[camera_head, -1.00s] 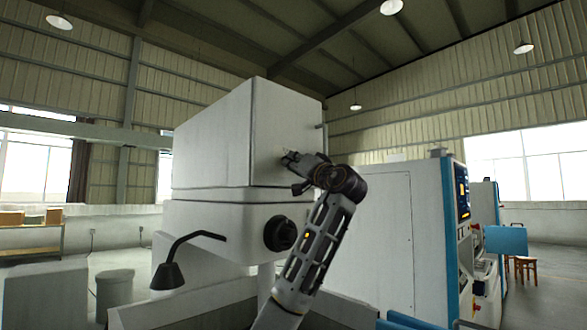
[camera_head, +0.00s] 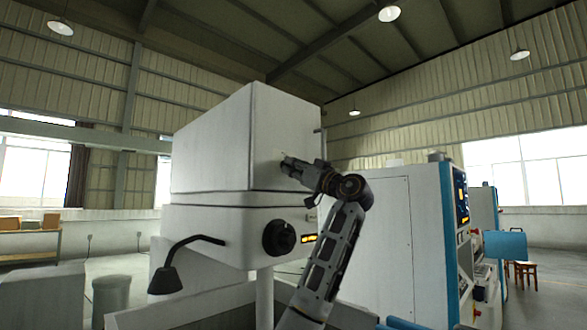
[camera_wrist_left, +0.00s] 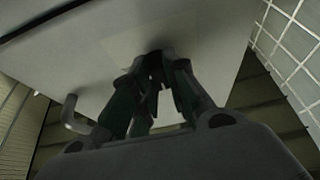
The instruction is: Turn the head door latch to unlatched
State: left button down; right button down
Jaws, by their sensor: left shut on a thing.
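The machine head is a large white box; its door face (camera_head: 295,125) is on the right side in the head view. My left gripper (camera_head: 287,164) reaches this face from the right, with its fingertips against it. In the left wrist view my left gripper (camera_wrist_left: 160,62) has its dark fingers drawn together at the pale door panel (camera_wrist_left: 205,35). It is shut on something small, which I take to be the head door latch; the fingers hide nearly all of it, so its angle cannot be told. My right gripper is in neither view.
Below the head are a black round knob (camera_head: 279,238), a yellow-lit label (camera_head: 309,238) and a black lamp on a bent arm (camera_head: 167,279). A grey bent handle (camera_wrist_left: 80,118) shows in the wrist view. A tall white cabinet (camera_head: 385,235) stands right of my arm.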

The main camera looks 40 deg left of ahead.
pick_arm(q)
jog(key=shift+f, duration=0.1)
dwell(0.3)
jog(key=c, duration=1.4)
grip_release()
jog(key=shift+w, duration=0.1)
jog(key=v, duration=1.2)
